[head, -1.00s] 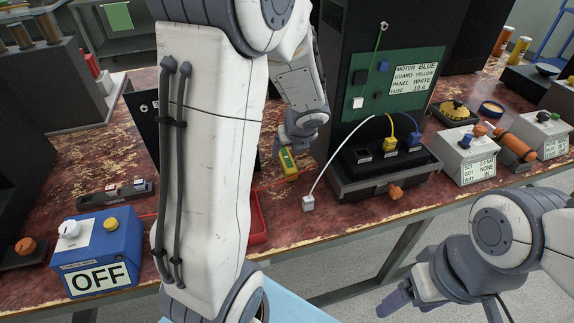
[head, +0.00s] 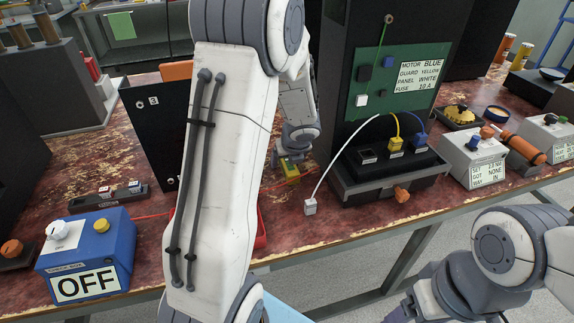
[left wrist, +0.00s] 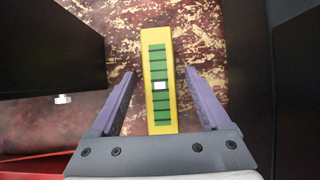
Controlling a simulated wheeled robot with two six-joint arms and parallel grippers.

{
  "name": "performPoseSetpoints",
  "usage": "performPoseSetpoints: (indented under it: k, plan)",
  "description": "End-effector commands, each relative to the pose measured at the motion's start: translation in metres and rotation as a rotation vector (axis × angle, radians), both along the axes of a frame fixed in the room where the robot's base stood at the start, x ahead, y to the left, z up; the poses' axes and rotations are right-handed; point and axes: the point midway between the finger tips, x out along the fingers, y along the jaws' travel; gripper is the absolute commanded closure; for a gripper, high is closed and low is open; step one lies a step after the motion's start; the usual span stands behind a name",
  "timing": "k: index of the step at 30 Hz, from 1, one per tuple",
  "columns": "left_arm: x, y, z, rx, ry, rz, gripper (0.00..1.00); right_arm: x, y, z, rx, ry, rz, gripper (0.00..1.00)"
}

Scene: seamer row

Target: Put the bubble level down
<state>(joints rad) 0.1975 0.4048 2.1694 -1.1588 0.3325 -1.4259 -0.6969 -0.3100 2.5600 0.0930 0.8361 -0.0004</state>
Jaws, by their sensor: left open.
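The bubble level (head: 291,170) is a yellow bar with a green strip and a small white bubble mark. It lies on the worn red bench top, left of the black machine. In the left wrist view the level (left wrist: 161,105) lies between the two purple fingers of my left gripper (left wrist: 161,100), with a gap on each side. My left gripper (head: 294,158) is open just above and around it in the head view, partly hidden by my arm. My right gripper (head: 398,313) is mostly cut off at the bottom edge, over the floor.
The black machine with a green panel (head: 378,80) stands right of the level, a white-tipped cable (head: 310,206) in front. A dark box (head: 152,140) stands to the left. A red tray (head: 261,232) is partly behind my arm. A blue OFF box (head: 120,240) stands front left.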

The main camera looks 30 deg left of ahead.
Motion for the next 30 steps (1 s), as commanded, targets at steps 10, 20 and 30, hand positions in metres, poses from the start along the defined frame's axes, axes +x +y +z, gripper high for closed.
performPoseSetpoints:
  k: [10,20,30]
  plan:
    - [0.0,0.0,-0.005,0.0,0.0,0.0,0.2,0.0,0.0,-0.004,0.0,0.0,0.0,0.26]
    - [0.0,0.0,-0.004,0.0,0.0,0.001,1.0,0.0,0.0,-0.003,0.0,0.0,0.0,0.26]
    - [0.0,0.0,0.012,0.0,-0.002,0.001,1.0,0.0,0.0,0.009,0.0,0.0,0.0,0.26]
